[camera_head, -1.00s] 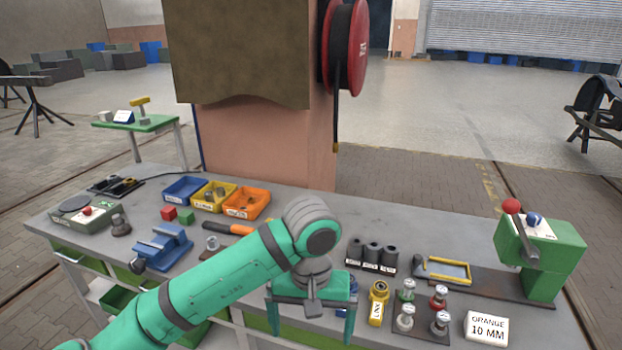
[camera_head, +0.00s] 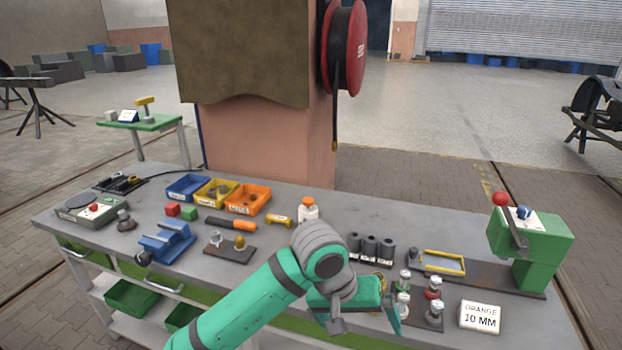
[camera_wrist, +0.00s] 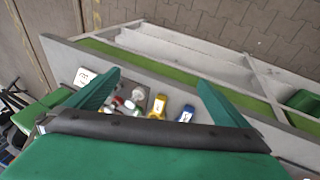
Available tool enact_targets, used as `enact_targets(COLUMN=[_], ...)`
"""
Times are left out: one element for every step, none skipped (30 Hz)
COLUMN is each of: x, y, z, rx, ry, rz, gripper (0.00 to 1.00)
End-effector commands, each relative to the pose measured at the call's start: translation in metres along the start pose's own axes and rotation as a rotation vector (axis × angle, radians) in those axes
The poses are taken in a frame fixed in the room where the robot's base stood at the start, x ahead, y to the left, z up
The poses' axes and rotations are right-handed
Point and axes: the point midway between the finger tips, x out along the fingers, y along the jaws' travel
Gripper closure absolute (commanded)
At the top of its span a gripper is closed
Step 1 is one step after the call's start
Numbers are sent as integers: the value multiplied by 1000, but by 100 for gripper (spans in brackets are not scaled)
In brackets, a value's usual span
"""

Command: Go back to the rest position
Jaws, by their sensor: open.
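My gripper (camera_head: 362,316) hangs over the front part of the grey workbench (camera_head: 455,225), right of its middle, with fingers pointing down. In the wrist view my gripper (camera_wrist: 160,92) has its two green fingers wide apart with nothing held between them. Beyond the fingertips are a yellow tagged piece (camera_wrist: 158,106), a blue tagged piece (camera_wrist: 186,114) and a cluster of small knobbed pieces (camera_wrist: 128,100). In the head view my gripper and forearm hide part of the bench front.
Close right of my gripper stand several knobbed pieces (camera_head: 433,288) and the white ORANGE 10 MM sign (camera_head: 480,317). A green lever press (camera_head: 530,245) stands at the right end. Black cylinders (camera_head: 371,247) and a white bottle with an orange cap (camera_head: 308,210) are behind my arm.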

Motion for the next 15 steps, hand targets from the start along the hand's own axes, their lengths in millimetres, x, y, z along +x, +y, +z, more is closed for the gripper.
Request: enact_targets(x=[7, 10, 14, 17, 20, 22, 24, 25, 27, 27, 28, 29, 29, 29, 29], y=[14, 22, 34, 43, 51, 62, 70, 77, 86, 93, 100, 107, 112, 118, 123], z=[-3, -6, -10, -14, -17, -21, -24, -27, -31, -34, -37, -41, -43, -46, -49], rx=[9, 15, 23, 27, 31, 34, 36, 37, 37, 36, 35, 29, 25, 22, 13], ry=[23, 42, 70, 91, 114, 144, 166, 189, 220, 243, 267, 298, 322, 346, 378], rz=[54, 89, 136, 171, 207, 253, 286, 319, 361, 394, 423, 462, 491, 518, 553], gripper=[0, 0, 0, 0, 0, 0, 0, 0, 0, 0, 0, 0, 0, 0, 0])
